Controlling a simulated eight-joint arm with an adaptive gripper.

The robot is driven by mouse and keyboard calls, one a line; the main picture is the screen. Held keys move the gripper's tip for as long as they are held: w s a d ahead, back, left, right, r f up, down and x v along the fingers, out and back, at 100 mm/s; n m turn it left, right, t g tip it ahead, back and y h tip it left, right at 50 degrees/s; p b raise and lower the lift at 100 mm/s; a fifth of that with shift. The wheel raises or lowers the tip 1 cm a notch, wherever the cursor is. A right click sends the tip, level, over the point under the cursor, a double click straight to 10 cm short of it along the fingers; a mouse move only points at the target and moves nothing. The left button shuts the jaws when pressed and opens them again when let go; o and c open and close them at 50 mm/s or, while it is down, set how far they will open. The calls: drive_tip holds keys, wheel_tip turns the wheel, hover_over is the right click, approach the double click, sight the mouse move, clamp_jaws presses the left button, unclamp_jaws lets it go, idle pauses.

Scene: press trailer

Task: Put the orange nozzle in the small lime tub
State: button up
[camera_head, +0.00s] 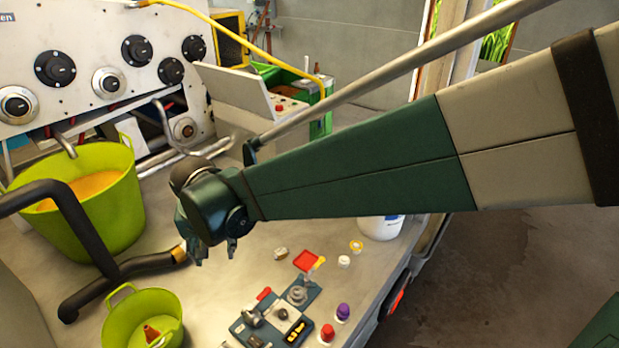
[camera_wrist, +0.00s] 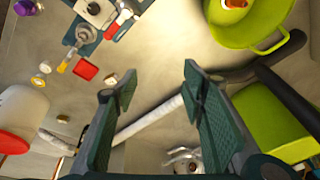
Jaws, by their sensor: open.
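The small lime tub (camera_head: 112,324) stands on the grey surface at the lower left in the head view, and at the top right in the wrist view (camera_wrist: 222,36). The orange nozzle (camera_head: 151,333) lies inside this tub; part of it also shows there in the wrist view (camera_wrist: 235,3). My gripper (camera_head: 214,255) is above the surface, up and to the right of the small tub and apart from it. In the wrist view its two fingers (camera_wrist: 147,84) are spread apart with nothing between them.
A large lime tub (camera_head: 120,215) with orange contents stands behind the small one. A thick black pipe (camera_head: 95,285) runs between them. A blue-grey tool block (camera_head: 270,322), a red square piece (camera_head: 307,260) and several small caps lie to the right. A white bucket (camera_head: 381,228) stands near the edge.

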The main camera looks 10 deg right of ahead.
drive_tip(key=s+d+r+t, duration=0.15)
drive_tip(key=d+r, duration=0.25)
drive_tip(key=d, duration=0.7)
drive_tip(key=s+d+r, duration=0.2)
drive_tip(key=d+r, duration=0.1)
drive_tip(key=d, duration=0.8)
drive_tip(key=s+d+t, duration=0.1)
drive_tip(key=s+d, duration=0.4)
drive_tip(key=d, duration=0.3)
drive_tip(key=s+d+t+h, duration=0.1)
drive_tip(key=s+d, duration=0.4)
drive_tip(key=d, duration=0.4)
drive_tip(key=shift+s+t, duration=0.15)
drive_tip(key=shift+t, duration=0.2)
drive_tip(key=shift+d, duration=0.1)
